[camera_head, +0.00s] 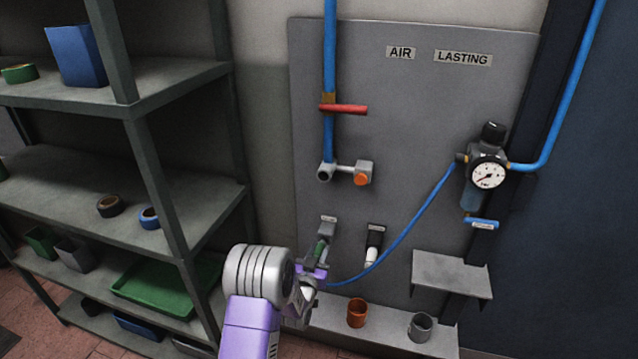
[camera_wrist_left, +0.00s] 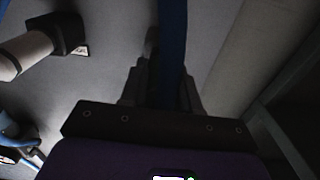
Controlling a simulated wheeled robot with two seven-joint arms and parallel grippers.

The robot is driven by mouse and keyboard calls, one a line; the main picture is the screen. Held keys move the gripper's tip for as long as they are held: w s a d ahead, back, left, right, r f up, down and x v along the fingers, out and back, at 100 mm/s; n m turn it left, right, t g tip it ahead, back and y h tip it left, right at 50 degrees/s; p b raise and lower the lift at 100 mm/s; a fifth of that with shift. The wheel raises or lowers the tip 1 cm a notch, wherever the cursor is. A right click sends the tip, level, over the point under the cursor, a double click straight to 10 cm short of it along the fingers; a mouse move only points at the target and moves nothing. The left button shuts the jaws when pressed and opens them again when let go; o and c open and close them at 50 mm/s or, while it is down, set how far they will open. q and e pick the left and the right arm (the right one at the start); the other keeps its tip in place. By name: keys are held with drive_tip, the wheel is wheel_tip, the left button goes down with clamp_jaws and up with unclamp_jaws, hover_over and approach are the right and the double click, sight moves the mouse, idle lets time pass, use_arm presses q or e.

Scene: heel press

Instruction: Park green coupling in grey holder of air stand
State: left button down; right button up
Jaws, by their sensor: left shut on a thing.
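The green coupling (camera_head: 321,250) sits at the lower end of the left labelled grey socket (camera_head: 327,228) on the panel. It appears to meet the socket; I cannot tell whether it is locked in. My left gripper (camera_head: 314,272) is shut on the coupling from below and partly hides it. In the left wrist view, a blue hose (camera_wrist_left: 172,50) runs between the fingers (camera_wrist_left: 160,85), and the coupling is not clearly visible. The grey holder (camera_head: 420,327), an open cup, stands on the ledge to the lower right and looks empty. My right gripper is out of view.
An orange cup (camera_head: 356,312) stands left of the grey holder. A black socket with a white fitting (camera_head: 373,245) is just right of my gripper. The blue hose (camera_head: 400,240) runs up to the gauge (camera_head: 488,175). A grey bracket shelf (camera_head: 450,272) juts out; shelving (camera_head: 170,190) stands left.

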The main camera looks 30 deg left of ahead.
use_arm(q)
drive_tip(key=shift+x, duration=1)
drive_tip(key=c, duration=0.7)
unclamp_jaws()
drive_tip(key=shift+c, duration=0.2)
drive_tip(key=p+v, duration=0.1)
drive_tip(key=v, duration=0.7)
drive_tip(key=s+d+f+g+h+p, duration=0.45)
drive_tip(key=s+d+f+g, duration=0.35)
drive_tip(key=d+f, duration=0.4)
drive_tip(key=s+d+f+g+h+p, duration=0.2)
drive_tip(key=s+d+g, duration=0.2)
drive_tip(key=s, duration=0.5)
drive_tip(key=s+d+f+g+h+p, duration=0.2)
drive_tip(key=s+d+g, duration=0.3)
drive_tip(key=s+d, duration=0.3)
drive_tip(key=shift+s, duration=0.55)
